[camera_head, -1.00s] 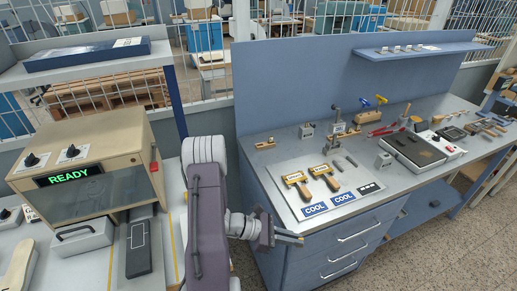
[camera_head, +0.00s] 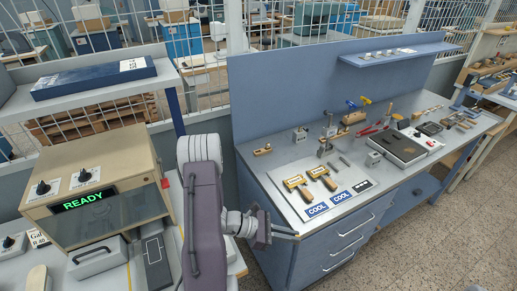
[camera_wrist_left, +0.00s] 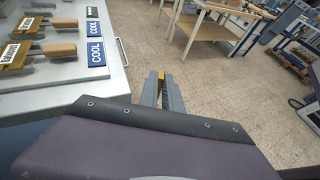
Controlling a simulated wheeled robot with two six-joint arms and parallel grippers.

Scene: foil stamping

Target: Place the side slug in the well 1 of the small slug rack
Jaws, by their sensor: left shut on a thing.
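My left gripper (camera_head: 288,234) is beside the front corner of the grey bench, out over the aisle. In the left wrist view its two fingers (camera_wrist_left: 161,88) are closed on a small yellowish piece, taken to be the side slug (camera_wrist_left: 161,77), of which only a bit shows at the tips. A small dark strip with light squares (camera_head: 363,185), possibly the small slug rack, lies on the pale plate right of the COOL labels. It is too small to make out wells. My right gripper is not in view.
Two yellow-and-steel tools (camera_head: 298,187) lie on the pale plate by blue COOL labels (camera_head: 317,210). A stamping unit reading READY (camera_head: 85,200) stands at left. Small blocks, pliers and a dark pad (camera_head: 397,147) stand farther along the bench.

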